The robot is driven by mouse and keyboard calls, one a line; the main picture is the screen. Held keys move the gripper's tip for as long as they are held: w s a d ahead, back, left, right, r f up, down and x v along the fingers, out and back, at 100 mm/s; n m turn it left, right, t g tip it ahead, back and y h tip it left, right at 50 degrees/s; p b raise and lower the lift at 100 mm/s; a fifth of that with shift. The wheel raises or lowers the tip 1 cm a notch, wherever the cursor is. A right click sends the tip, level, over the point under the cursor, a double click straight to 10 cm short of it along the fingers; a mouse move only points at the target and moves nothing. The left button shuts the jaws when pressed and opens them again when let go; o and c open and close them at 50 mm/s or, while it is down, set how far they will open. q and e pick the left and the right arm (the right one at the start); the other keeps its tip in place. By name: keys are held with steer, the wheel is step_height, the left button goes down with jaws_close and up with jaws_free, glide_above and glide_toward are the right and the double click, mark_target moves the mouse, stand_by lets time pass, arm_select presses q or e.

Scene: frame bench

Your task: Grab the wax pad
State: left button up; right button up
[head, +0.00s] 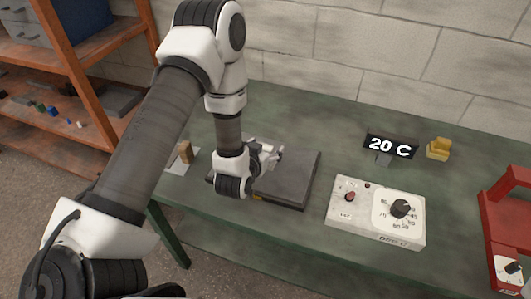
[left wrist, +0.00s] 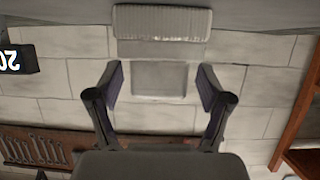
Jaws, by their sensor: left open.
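My left gripper (head: 268,156) is open above the back left part of a dark flat plate (head: 292,182) on the bench. In the left wrist view its two fingers (left wrist: 160,90) stand wide apart. A pale grey rectangle (left wrist: 158,79) and a pale ribbed piece (left wrist: 162,22) show between and beyond them, with no visible contact. Which thing is the wax pad is not certain. A small yellow block (head: 438,148) stands at the back right, well away from the gripper. My right gripper is not in view.
A white control box (head: 377,217) with a dial sits right of the plate. Behind it stands a black "20 C" display (head: 390,146). A red frame (head: 497,215) is at the right edge. Orange shelves (head: 85,95) stand left, and a block wall is behind the green bench (head: 310,128).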

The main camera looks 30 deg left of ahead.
arm_select(q)
steer(key=shift+s+d+r, duration=0.1)
steer(key=shift+s, duration=0.05)
steer(key=shift+s+r, duration=0.1)
steer(key=shift+s, duration=0.05)
steer(key=shift+c, duration=1.4)
steer(key=c, duration=1)
